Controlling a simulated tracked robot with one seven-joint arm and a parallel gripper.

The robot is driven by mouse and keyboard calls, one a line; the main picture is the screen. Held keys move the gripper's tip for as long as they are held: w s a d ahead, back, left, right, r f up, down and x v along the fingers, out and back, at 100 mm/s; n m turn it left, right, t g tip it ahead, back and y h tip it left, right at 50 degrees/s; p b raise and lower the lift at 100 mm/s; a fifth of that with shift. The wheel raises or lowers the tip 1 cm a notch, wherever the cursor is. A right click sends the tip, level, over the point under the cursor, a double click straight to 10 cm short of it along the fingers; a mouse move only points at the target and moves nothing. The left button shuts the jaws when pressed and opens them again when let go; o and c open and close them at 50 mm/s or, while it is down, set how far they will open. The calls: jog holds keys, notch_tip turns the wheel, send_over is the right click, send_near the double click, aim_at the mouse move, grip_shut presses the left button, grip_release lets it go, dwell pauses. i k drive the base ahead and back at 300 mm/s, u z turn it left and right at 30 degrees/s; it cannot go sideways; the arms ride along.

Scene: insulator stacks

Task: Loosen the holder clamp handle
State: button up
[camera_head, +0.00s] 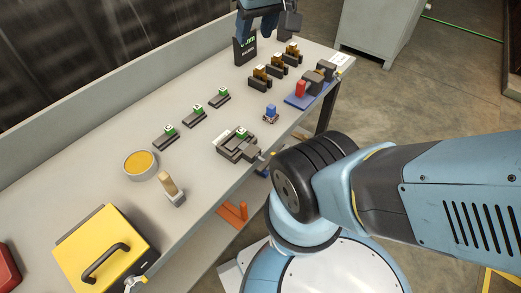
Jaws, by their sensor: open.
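A grey clamp holder (236,146) stands at the front middle of the bench, with a green-topped block in it. A dark grey part sticks out at its right side; I cannot tell if this is the handle. Farther right, a fixture on a blue base (300,101) carries an upright red piece (301,89), which may also be a handle. My gripper (266,22) is at the top edge, partly cut off by the frame. It is open, beside a dark box with a green label, well away from both fixtures.
Several green-topped blocks (194,115) lie in a row, and dark blocks with brown and white tops (276,66) stand behind. A blue knob (271,111), yellow dish (140,163), wooden-handled tool (172,188) and yellow case (100,258) are on the bench (205,165).

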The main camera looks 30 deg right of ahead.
aim_at(266, 162)
jog(key=z, duration=1.05)
jog(key=k, duration=1.85)
jog(key=u, duration=1.05)
jog(key=i, duration=1.05)
jog(key=u, duration=0.05)
